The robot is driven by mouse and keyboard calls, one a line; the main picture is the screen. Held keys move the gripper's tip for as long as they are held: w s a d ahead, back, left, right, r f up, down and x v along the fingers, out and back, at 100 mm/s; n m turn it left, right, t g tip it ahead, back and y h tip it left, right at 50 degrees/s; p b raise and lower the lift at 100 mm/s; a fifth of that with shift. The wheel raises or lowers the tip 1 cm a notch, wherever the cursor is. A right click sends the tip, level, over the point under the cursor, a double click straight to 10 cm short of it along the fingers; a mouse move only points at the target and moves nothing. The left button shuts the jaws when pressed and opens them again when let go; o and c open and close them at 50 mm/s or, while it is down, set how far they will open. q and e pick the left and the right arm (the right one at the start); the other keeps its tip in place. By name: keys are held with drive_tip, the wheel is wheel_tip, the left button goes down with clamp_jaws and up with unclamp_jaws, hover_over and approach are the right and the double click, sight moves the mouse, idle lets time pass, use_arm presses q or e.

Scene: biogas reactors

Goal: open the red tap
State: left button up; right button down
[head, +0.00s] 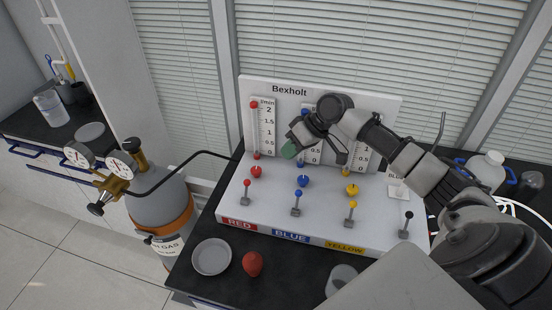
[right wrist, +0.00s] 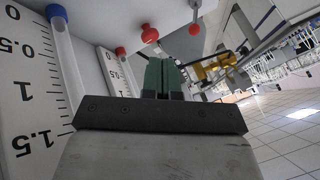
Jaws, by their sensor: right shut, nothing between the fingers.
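The white Bexholt panel (head: 330,222) stands on a dark bench with sections labelled RED, BLUE and YELLOW. In the RED section are a red knob (head: 256,171) and, in front of it, a small lever with a red ball tip (head: 247,183); I cannot tell which is the tap. My right gripper (head: 289,150) is above and to the right of them, near the upright gauges, apart from both. In the right wrist view its green fingertips (right wrist: 162,75) are together and empty; the red knob (right wrist: 149,34) and red-tipped lever (right wrist: 194,29) lie beyond. My left gripper is not in view.
Blue (head: 303,181) and yellow (head: 352,189) knobs sit to the right, with levers in front. A gas cylinder (head: 160,205) with two dials stands left of the bench; its hose runs to the panel. A dish (head: 212,257) and a red object (head: 252,263) lie in front.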

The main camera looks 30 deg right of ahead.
sight(246, 191)
drive_tip(key=p+x, duration=0.2)
drive_tip(key=x, duration=0.6)
drive_tip(key=shift+w+a+f, duration=0.1)
drive_tip(key=shift+a+f, duration=0.05)
drive_tip(key=shift+a, duration=0.2)
drive_tip(key=shift+a+p, duration=0.85)
drive_tip(key=shift+a, duration=0.35)
drive_tip(key=shift+s+a, duration=0.25)
drive_tip(key=shift+a, duration=0.4)
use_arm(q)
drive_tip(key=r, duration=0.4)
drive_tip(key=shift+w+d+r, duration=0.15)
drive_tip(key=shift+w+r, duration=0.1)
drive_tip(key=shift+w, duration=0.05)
use_arm(e)
drive_tip(key=shift+a, duration=0.1)
drive_tip(key=shift+w, duration=0.1)
